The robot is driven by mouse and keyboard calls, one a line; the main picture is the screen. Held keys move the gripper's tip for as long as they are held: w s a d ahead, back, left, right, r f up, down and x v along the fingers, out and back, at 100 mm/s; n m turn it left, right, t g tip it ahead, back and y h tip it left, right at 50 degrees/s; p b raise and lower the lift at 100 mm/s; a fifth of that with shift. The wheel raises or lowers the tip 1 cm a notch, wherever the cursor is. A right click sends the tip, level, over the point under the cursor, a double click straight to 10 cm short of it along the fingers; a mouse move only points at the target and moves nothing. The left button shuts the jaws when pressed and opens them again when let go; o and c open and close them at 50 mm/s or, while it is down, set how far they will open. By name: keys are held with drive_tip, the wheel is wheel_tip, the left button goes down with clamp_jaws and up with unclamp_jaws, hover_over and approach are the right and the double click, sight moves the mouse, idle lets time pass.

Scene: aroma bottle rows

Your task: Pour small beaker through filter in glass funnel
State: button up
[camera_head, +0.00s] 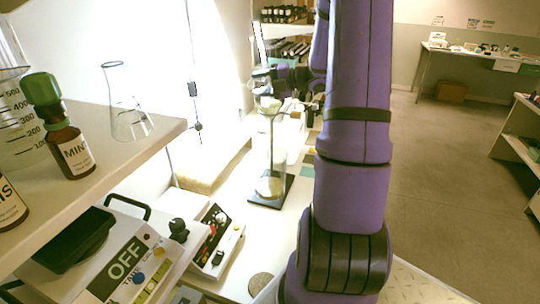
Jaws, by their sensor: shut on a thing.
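My gripper (275,80) is at the end of my purple arm, high in the middle of the head view. It is shut on a small glass vessel (261,78), which looks like the small beaker. The fingers are small and partly hidden, and the beaker's contents and tilt cannot be made out. Just below it is the glass funnel (270,104), with a pale filter that is hard to separate from the glass. The beaker looks close above the funnel; contact is unclear.
At left, a shelf (110,165) holds a conical flask (127,105), a brown MINT bottle (66,140) and a graduated beaker (14,115). Dark bottles (283,14) stand behind.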

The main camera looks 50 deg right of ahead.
drive_tip(key=shift+d+f+m, duration=0.1)
drive_tip(key=shift+f+m, duration=0.2)
drive_tip(key=shift+m, duration=0.1)
idle(1.3)
drive_tip(key=shift+d+r+m+y, duration=0.1)
drive_tip(key=shift+r+m+y, duration=0.05)
drive_tip(key=shift+m+y, duration=0.25)
idle(1.5)
idle(0.6)
drive_tip(key=shift+a+r+n+h, duration=0.25)
drive_tip(key=shift+a+n+h, duration=0.2)
drive_tip(key=shift+n, duration=0.65)
drive_tip(key=shift+d, duration=0.1)
drive_tip(key=shift+s+a+f+n+g+h, duration=0.15)
drive_tip(key=shift+a+f+n+h, duration=0.15)
drive_tip(key=shift+n, duration=0.25)
drive_tip(key=shift+w+a+f+n+g+h, duration=0.1)
drive_tip(key=shift+a+n+g+h, duration=0.1)
drive_tip(key=shift+n+h, duration=0.25)
drive_tip(key=shift+s+a+f+n+h, duration=0.15)
drive_tip(key=shift+f+n+h, duration=0.15)
drive_tip(key=shift+n, duration=0.25)
drive_tip(key=shift+a+f+n+h, duration=0.15)
drive_tip(key=shift+n+h, duration=0.15)
drive_tip(key=shift+n, duration=0.25)
